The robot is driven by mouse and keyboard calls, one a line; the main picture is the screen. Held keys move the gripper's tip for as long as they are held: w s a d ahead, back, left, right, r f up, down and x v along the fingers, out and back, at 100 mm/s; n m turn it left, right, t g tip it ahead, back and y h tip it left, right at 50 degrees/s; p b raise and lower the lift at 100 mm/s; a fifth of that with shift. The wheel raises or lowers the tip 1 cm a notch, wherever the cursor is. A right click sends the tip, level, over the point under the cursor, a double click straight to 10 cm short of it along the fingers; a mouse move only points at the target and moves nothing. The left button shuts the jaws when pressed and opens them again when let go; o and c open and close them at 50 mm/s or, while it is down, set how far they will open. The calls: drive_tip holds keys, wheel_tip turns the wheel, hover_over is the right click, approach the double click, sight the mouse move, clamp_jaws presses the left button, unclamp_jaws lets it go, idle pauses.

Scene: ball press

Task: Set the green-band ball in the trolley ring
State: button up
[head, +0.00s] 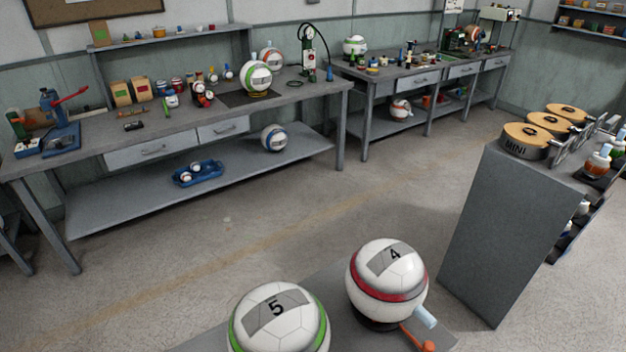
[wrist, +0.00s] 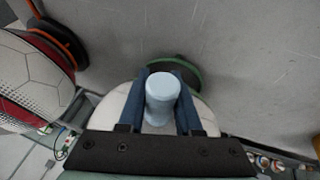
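The green-band ball (head: 278,318), white with a grey patch marked 5, is at the bottom of the head view, cut off by the frame edge. In the wrist view a white ball (wrist: 205,115) is partly hidden behind my gripper (wrist: 161,82). A light-blue knob (wrist: 161,98) sticks out from it. My two blue fingers stand on both sides of this knob and appear to touch it. A dark green round part (wrist: 186,70) shows behind the fingers. The ring under the green-band ball is hidden in the head view.
The red-band ball (head: 387,283), marked 4, sits close to the right on the grey trolley top (head: 335,312); it also shows in the wrist view (wrist: 30,80). A light-blue knob and orange lever (head: 417,338) stand beside it. A grey cabinet (head: 510,230) is at right. Open floor lies behind.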

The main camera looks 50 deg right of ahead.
drive_tip(key=o, duration=0.4)
drive_tip(key=shift+r, duration=0.55)
drive_tip(key=v, duration=1.1)
drive_tip(key=shift+s+a+r+p, duration=0.15)
drive_tip(key=shift+s+r+p, duration=0.05)
drive_tip(key=shift+p, duration=0.2)
